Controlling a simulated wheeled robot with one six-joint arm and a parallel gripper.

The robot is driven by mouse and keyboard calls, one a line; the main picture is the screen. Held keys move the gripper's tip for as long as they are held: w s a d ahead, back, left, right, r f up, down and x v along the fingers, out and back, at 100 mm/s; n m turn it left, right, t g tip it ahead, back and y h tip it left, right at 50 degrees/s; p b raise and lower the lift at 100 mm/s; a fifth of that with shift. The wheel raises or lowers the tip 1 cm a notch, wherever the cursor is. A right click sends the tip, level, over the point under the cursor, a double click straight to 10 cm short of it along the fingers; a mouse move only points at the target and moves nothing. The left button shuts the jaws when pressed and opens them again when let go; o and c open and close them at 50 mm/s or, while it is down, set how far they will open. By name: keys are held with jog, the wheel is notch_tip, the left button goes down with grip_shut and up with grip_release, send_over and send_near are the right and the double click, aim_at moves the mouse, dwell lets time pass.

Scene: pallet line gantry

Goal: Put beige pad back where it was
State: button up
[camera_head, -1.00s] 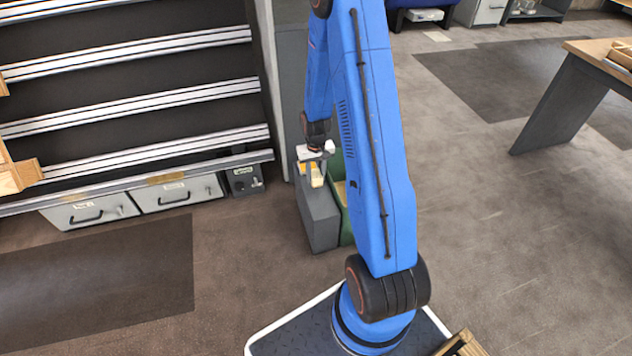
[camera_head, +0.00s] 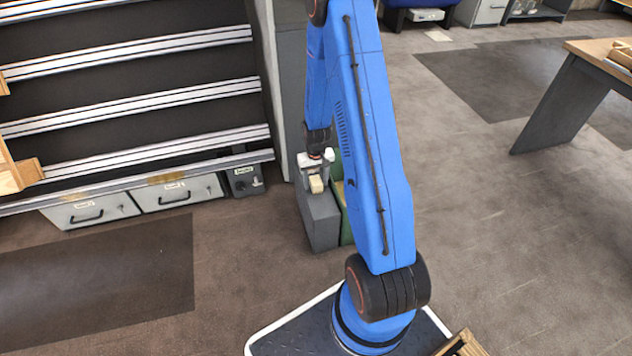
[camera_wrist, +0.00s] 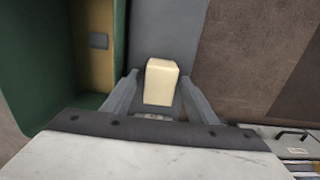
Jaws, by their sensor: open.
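The beige pad (camera_wrist: 161,82) is a small cream block with rounded edges. In the wrist view it lies between the two fingers of my gripper (camera_wrist: 160,88), which are open with a gap on each side of it. In the head view the pad (camera_head: 317,184) shows at the top of a grey box-like stand (camera_head: 320,222), just below my gripper (camera_head: 316,176). Whether the pad rests fully on the grey top is hard to tell from the head view.
A green bin (camera_wrist: 30,60) with a tan inner part stands right beside the grey stand; the blue arm partly hides it in the head view. A shelf rack (camera_head: 130,128) with grey drawers (camera_head: 90,211) is at the left. A table (camera_head: 590,70) stands far right. Open floor lies between.

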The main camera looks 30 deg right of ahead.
notch_tip(320, 180, up, 12)
jog(key=r, duration=0.1)
notch_tip(320, 180, up, 12)
jog(key=t, duration=0.1)
send_over(316, 180)
jog(key=s+a, duration=0.4)
jog(key=a, duration=0.1)
jog(key=s+a+r+n+t, duration=0.1)
jog(key=s+a+r, duration=0.3)
jog(key=s+r, duration=0.4)
jog(key=s+a+r+n+t, duration=0.1)
jog(key=s+a+r, duration=0.3)
jog(key=s+r, duration=0.35)
jog(key=s+a+r+n+t, duration=0.1)
jog(key=s+r, duration=0.3)
jog(key=s, duration=0.6)
jog(key=shift+s+a+t, duration=0.4)
jog(key=shift+a, duration=0.5)
